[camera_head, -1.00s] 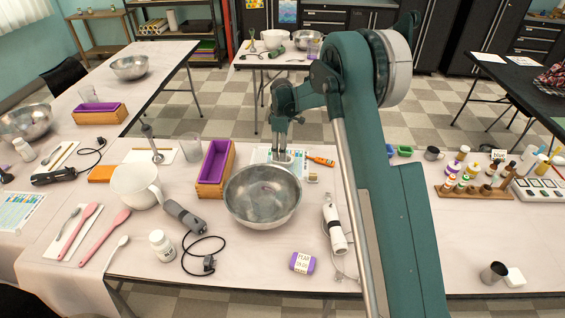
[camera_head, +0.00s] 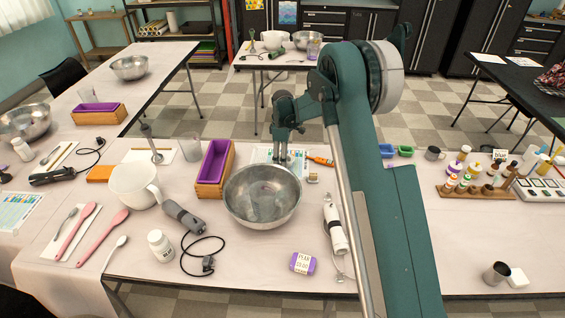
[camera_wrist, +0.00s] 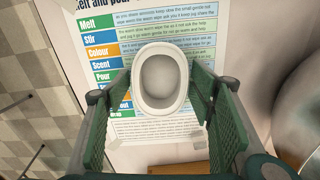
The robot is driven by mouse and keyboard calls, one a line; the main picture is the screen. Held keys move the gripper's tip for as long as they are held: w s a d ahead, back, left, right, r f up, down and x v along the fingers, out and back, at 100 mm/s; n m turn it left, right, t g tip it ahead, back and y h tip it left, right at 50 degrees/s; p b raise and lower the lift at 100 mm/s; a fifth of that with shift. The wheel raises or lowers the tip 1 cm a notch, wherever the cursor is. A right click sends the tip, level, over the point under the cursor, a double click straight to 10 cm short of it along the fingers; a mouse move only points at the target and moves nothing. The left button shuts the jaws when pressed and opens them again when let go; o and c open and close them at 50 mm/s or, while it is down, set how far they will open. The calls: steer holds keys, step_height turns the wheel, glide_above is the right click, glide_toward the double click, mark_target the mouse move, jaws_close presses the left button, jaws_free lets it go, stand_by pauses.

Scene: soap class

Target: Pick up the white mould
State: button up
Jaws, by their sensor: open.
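The white mould (camera_wrist: 162,80) is an oval, hollow piece with a raised rim. In the wrist view it lies on a printed "Melt and pour" sheet (camera_wrist: 185,28). My gripper (camera_wrist: 163,95) is open, with one green finger pad on each side of the mould and its near end between them. No clear grip on it shows. In the head view my gripper (camera_head: 280,157) points down over the sheet, just behind the large steel bowl (camera_head: 262,218). There I cannot make out the mould, behind or under the fingers.
The steel bowl stands close in front of my gripper. A wooden box with a purple liner (camera_head: 214,165) is to its left. An orange-handled tool (camera_head: 322,160) lies close on the right. A white hand blender (camera_head: 335,228) lies further right.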

steer(key=shift+c, duration=0.4)
steer(key=c, duration=0.7)
steer(key=shift+o, duration=0.2)
step_height(320, 180, up, 10)
steer(key=p, duration=0.2)
stand_by(0.4)
